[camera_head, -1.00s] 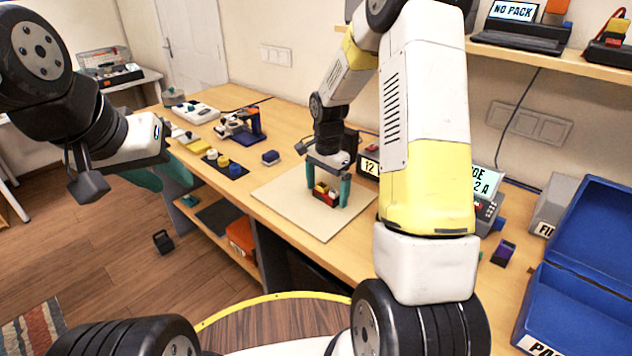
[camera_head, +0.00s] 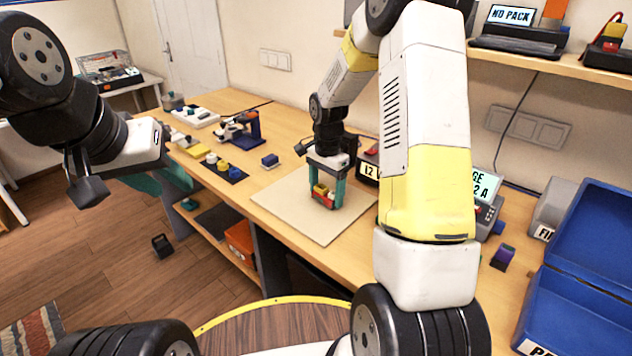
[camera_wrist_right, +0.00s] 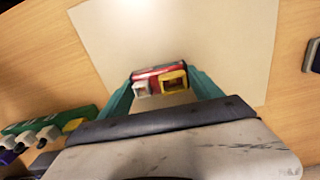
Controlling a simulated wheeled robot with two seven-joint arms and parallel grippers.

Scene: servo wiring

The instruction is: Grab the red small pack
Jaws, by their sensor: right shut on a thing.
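The red small pack (camera_head: 325,200) has a yellow and a whitish connector on its top side. It is at the beige mat (camera_head: 290,212) on the workbench, between the teal fingers of my right gripper (camera_head: 325,202). In the right wrist view the pack (camera_wrist_right: 147,73) shows between the two fingers (camera_wrist_right: 163,92), which are closed on its sides. I cannot tell whether the pack is touching the mat or just above it. My left gripper (camera_head: 158,182) hangs at the left, away from the bench, partly hidden by its own arm; its fingertips are unclear.
A blue case (camera_head: 575,290) stands open at the right. A small blue block (camera_head: 270,160) and a dark tray (camera_head: 226,168) with yellow and blue pieces lie left of the mat. A display unit (camera_head: 484,200) and a dark purple block (camera_head: 503,257) are at the right. The mat around the pack is clear.

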